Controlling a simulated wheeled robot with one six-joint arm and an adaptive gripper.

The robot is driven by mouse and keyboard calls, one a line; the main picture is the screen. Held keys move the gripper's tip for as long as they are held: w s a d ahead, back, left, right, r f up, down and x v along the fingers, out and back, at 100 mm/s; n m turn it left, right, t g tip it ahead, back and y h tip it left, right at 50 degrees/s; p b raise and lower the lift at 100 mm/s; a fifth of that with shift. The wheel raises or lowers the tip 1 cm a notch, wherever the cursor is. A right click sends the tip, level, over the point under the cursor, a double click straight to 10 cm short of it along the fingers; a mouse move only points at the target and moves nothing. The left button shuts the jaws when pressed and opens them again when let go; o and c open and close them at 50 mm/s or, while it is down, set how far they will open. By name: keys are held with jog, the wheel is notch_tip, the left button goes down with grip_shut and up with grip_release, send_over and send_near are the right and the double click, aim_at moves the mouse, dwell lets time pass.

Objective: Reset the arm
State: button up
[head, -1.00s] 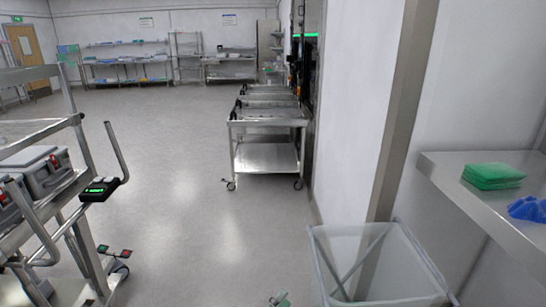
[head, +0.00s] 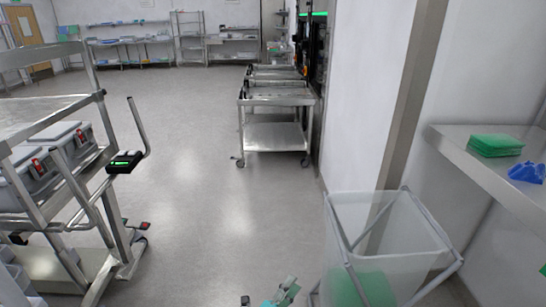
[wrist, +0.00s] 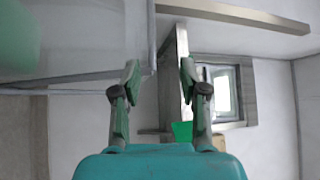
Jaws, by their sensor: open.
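My gripper (wrist: 160,82) is open in the wrist view, its two grey-green fingers apart on the teal body. Nothing is held between the fingertips. In the head view only a small teal and grey part of the gripper (head: 285,292) shows at the bottom edge; the rest of the arm is mostly out of frame.
A clear-sided bin (head: 385,225) with green inside stands at lower right. A steel shelf (head: 470,165) holds green cloths (head: 496,145) and a blue item (head: 527,172). A steel trolley (head: 60,133) with grey boxes is at left. Carts (head: 275,130) line the wall. The middle floor is clear.

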jog(key=s+d+n+t+y, duration=0.35)
jog(key=s+d+n, duration=0.25)
jog(key=s, duration=0.5)
jog(key=s+d+n+t+y, duration=0.2)
jog(key=s+d+n+y, duration=0.3)
jog(key=s, duration=0.6)
jog(key=s+d+r+n+g+y, duration=0.1)
jog(key=s+n, duration=0.5)
jog(key=s, duration=0.7)
jog(key=s+d+r+n+g+y, duration=0.1)
jog(key=s+r+n+g+y, duration=0.2)
jog(key=s, duration=1)
notch_tip(320, 180, up, 5)
jog(key=n+g, duration=0.2)
jog(key=n, duration=0.1)
jog(key=shift+s+r+n, duration=0.2)
jog(key=shift+s+n, duration=0.05)
jog(key=shift+n, duration=0.15)
jog(key=shift+d+y, duration=0.15)
jog(key=shift+y, duration=0.1)
